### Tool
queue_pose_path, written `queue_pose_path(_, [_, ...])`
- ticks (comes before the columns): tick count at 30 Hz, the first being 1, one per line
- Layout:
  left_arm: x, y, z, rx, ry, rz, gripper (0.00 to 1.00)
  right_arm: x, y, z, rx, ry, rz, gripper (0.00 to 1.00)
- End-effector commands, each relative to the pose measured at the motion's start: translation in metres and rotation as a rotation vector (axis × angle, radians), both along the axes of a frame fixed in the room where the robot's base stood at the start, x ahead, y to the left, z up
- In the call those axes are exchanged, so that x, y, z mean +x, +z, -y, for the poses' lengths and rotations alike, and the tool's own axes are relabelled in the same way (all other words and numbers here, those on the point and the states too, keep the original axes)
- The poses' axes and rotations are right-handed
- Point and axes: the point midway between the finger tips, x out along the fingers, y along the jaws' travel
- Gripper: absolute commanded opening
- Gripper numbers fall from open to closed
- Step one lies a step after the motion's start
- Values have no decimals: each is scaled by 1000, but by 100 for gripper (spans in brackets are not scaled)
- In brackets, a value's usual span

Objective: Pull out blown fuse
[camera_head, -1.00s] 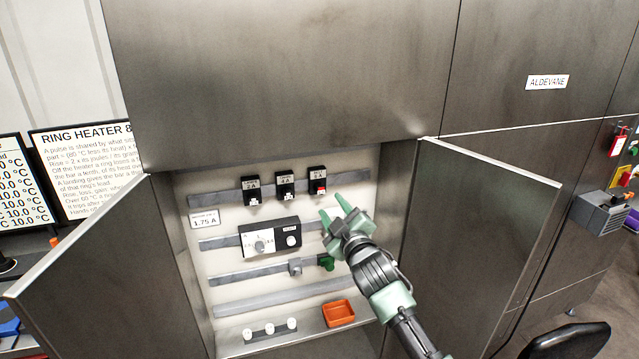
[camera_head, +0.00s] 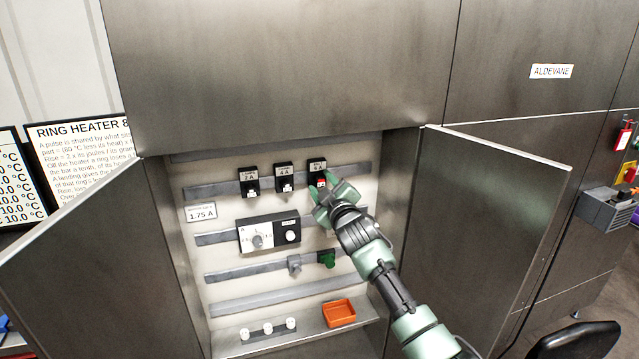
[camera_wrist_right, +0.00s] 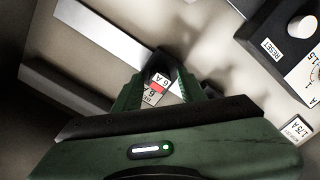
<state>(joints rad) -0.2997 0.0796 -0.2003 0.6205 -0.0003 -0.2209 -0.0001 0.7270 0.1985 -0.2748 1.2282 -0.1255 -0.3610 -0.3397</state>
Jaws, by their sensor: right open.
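Three black fuse holders sit in a row on the top rail of the open cabinet: the left one (camera_head: 250,184), the middle one (camera_head: 285,177) and the right one (camera_head: 318,166). The right holder shows a red mark; the other two show only white fronts. My right gripper (camera_head: 319,190) is open at the right holder, partly covering its lower part. In the right wrist view, the holder's red and white front (camera_wrist_right: 157,87), marked 6 A, lies between the open fingers (camera_wrist_right: 158,92). Contact cannot be told. My left gripper is out of view.
A control unit with a dial (camera_head: 268,234) is mounted below the holders. An orange tray (camera_head: 339,313) and a rack with white pieces (camera_head: 268,330) are on the cabinet floor. Open doors stand left (camera_head: 85,260) and right (camera_head: 480,230) of my right arm.

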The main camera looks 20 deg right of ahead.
Motion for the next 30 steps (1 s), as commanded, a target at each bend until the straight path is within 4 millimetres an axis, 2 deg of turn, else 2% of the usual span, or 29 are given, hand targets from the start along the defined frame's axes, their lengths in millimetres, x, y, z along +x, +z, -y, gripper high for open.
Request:
queue_pose_path(2, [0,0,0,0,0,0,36,0,0,0,0,0,0,41])
queue_pose_path(5, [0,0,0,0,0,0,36,0,0,0,0,0,0,16])
queue_pose_path(6, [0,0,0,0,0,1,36,0,0,0,0,0,0,5])
queue_pose_path(7, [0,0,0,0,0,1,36,0,0,0,0,0,0,0])
queue_pose_path(23, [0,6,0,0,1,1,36,-7,-1,0,0,0,-1,0])
queue_pose_path(30, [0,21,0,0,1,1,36,-23,1,1,1,1,-2,0])
